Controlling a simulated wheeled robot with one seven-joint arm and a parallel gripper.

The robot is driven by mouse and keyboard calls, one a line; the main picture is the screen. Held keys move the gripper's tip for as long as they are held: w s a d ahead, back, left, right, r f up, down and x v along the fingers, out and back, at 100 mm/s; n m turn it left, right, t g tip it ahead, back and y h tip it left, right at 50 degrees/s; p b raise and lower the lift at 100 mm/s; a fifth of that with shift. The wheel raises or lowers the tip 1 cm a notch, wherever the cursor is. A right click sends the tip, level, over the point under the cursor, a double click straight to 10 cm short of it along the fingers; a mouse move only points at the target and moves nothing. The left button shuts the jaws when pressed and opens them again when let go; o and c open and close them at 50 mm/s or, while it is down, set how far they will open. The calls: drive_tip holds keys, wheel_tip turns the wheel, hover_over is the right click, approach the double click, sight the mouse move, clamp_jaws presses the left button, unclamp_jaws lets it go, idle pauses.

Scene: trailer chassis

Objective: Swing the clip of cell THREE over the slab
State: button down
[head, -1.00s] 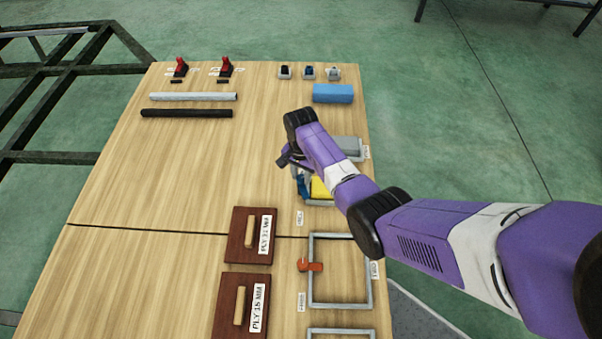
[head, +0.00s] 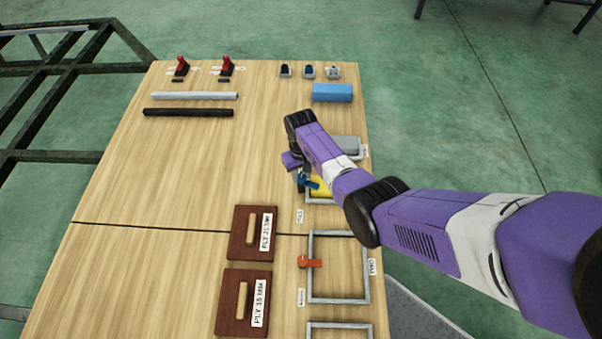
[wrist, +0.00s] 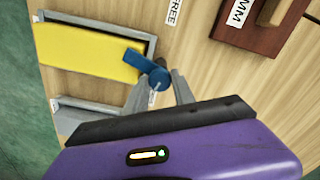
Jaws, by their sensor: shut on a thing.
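The yellow slab (wrist: 90,50) lies in a grey frame (wrist: 152,45); it also shows partly behind my arm in the head view (head: 322,187). The clip also shows in the head view (head: 310,182). My gripper (wrist: 160,88) is shut on the blue clip near its round end. The exact finger contact is partly hidden.
A neighbouring cell holds a grey slab (head: 347,143). An empty frame (head: 367,270) with an orange clip (head: 309,262) lies nearer. Brown ply boards with handles (head: 253,232) lie to the left. The table's middle left is clear.

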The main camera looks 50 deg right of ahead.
sight(301, 176)
drive_tip(key=shift+n, duration=1.7)
drive_tip(key=c, duration=1.1)
unclamp_jaws()
drive_tip(key=shift+o, duration=0.2)
drive_tip(key=shift+r+p, duration=1.3)
drive_tip(key=shift+r, duration=2.6)
drive_tip(key=shift+w, duration=0.1)
